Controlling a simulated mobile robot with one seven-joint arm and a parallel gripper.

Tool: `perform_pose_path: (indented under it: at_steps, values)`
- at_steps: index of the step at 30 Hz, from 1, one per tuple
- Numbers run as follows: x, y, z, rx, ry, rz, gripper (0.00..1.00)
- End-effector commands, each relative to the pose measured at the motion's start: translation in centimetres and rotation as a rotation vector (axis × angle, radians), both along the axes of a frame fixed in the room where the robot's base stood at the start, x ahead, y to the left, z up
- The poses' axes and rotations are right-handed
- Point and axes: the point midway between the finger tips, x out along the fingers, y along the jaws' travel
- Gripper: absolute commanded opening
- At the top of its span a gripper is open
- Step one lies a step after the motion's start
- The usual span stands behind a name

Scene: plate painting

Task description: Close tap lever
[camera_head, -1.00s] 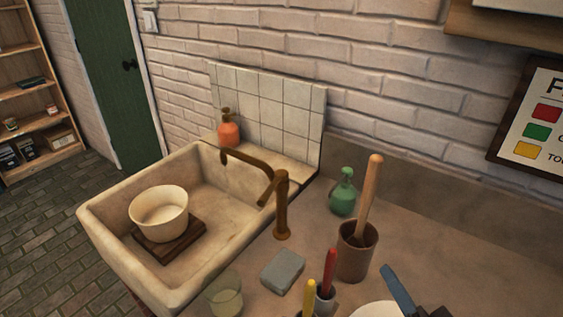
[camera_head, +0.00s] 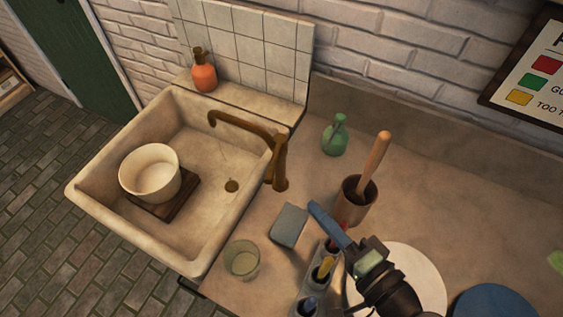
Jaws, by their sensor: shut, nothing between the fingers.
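The brown tap (camera_head: 281,165) stands on the counter at the sink's right edge, its spout (camera_head: 240,123) reaching left over the basin. A short lever seems to lie against the top of its post, but I cannot clearly make out its position. No water stream shows. My gripper (camera_head: 315,208) comes in from the lower right with blue fingers, shut and empty. In the picture its tips are below and right of the tap, apart from it, near the grey sponge-like block (camera_head: 289,225).
The sink (camera_head: 105,220) holds a cream bowl (camera_head: 151,174) on a dark wooden block. A brown cup (camera_head: 352,208) with a wooden handle, a green bottle (camera_head: 335,137), a glass (camera_head: 241,260) and a paint holder crowd the counter. An orange bottle (camera_head: 204,74) stands behind.

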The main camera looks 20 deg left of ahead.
Motion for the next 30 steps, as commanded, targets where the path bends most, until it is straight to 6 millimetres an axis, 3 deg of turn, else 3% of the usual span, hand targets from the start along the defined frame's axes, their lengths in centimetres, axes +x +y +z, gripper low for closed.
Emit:
perform_pose_path:
  at_steps: [16, 22, 30]
  values:
    - [4.3, 7.1, -0.9, -0.001, -0.001, 0.004, 0.0]
    - [5.0, 8.3, -1.3, -0.002, -0.001, 0.003, 0.0]
    - [5.1, 8.4, -1.4, -0.002, -0.001, 0.001, 0.0]
